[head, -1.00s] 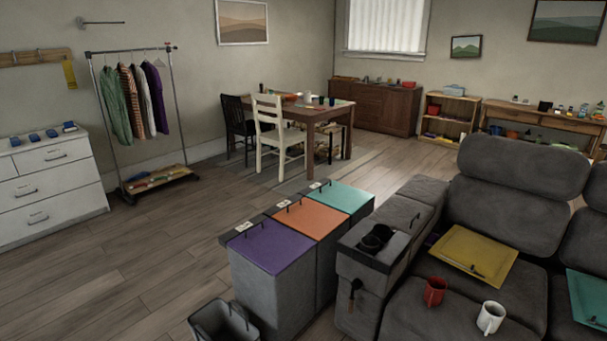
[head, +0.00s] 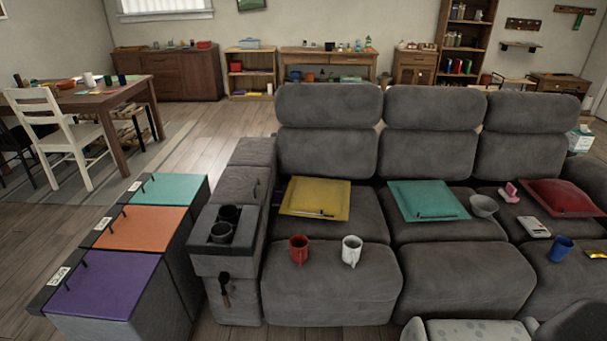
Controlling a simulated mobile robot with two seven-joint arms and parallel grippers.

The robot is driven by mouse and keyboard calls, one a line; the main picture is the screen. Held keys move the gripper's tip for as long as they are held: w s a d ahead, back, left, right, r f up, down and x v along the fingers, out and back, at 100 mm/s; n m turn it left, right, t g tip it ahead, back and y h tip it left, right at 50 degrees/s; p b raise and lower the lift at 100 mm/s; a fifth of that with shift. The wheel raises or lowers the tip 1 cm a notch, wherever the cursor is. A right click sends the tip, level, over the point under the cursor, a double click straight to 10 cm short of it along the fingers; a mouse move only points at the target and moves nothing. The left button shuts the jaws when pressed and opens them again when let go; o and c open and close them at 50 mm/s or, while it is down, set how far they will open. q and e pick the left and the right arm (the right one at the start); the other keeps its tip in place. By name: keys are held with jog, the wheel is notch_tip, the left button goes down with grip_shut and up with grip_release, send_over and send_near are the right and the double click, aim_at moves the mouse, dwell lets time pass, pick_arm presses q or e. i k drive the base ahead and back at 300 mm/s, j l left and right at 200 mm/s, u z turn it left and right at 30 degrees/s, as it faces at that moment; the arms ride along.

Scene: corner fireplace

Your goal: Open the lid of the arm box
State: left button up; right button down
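The grey sofa's left arm (head: 226,285) forms a box beside the seats. Its top has a dark cup-holder panel (head: 203,228) with two black cups or cup wells at the front. Behind the panel is a flat grey lid section (head: 235,186) with a small dark upright handle (head: 255,188) near its right side. The lid looks closed, lying level with the arm's top. A dark handle-like item (head: 225,290) hangs on the arm's front face. Neither of my grippers is in view.
Bins with purple (head: 108,287), orange (head: 142,228) and teal (head: 172,188) lids stand left of the arm. A red mug (head: 299,249), a white mug (head: 351,251) and a yellow cushion (head: 316,198) are on the nearest seat. Wood floor (head: 205,125) is clear behind.

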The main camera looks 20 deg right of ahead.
aim_at(236, 185)
jog(key=i+z, duration=0.2)
jog(key=z, duration=0.2)
jog(key=i+j+z, duration=0.15)
jog(key=z, duration=0.25)
jog(key=i+j+z, duration=0.15)
jog(key=z, duration=0.2)
jog(key=i+j+z, duration=0.35)
jog(key=j+z, duration=0.15)
